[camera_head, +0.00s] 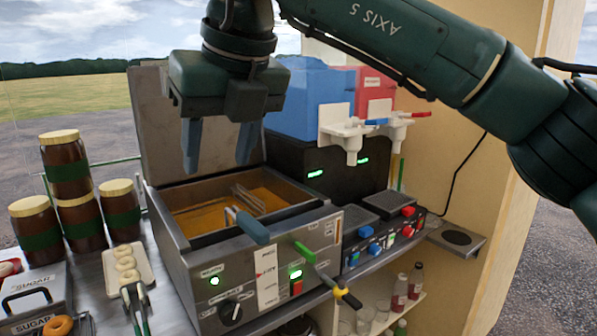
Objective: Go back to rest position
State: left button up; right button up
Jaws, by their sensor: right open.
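My right gripper (217,165) hangs above the open fryer (262,258), with its two blue-grey fingers apart and nothing between them. Its arm comes in from the upper right across the top of the view. The fryer's lid (150,125) stands up behind the gripper. Golden oil (205,215) shows in the fryer, with a wire basket (250,200) in it whose blue handle (247,225) sticks out over the front edge. My left gripper does not show.
Brown jars (66,170) are stacked at the left. A tray (145,268) with pale dough rings and tongs (136,308) lies beside the fryer. Blue (305,95) and red (375,88) dispensers stand behind it. A sugar box (38,292) and an orange ring (57,326) are at lower left.

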jog(key=s+a+f+g+y, duration=0.6)
jog(key=a+f+g+y, duration=0.2)
jog(key=g+y, duration=0.3)
jog(key=w+d+f+m+t+y+p, duration=0.1)
jog(key=w+d+f+m+t+y, duration=0.3)
jog(key=m+t, duration=0.35)
jog(key=w+d+f+m+t+y, duration=0.1)
jog(key=w+d+m+t+y, duration=0.35)
jog(key=m+t+y, duration=0.35)
jog(key=w+d+f+m+t+h, duration=0.2)
jog(key=d+f+m+t+h, duration=0.75)
jog(key=f+m+h, duration=0.6)
jog(key=s+d+f+m+g+h, duration=0.3)
jog(key=s+d+f, duration=0.3)
jog(key=f, duration=0.6)
jog(key=s+d+f+m+g+h+p, duration=0.1)
jog(key=s+d+f+m+g+h, duration=0.2)
jog(key=s+d+f+m, duration=0.3)
jog(key=s+d+f+h, duration=0.1)
jog(key=s+f, duration=0.4)
jog(key=f, duration=0.1)
jog(key=shift+s+d+m+g, duration=0.2)
jog(key=shift+m+g, duration=0.1)
jog(key=shift+g, duration=0.1)
jog(key=shift+h, duration=0.25)
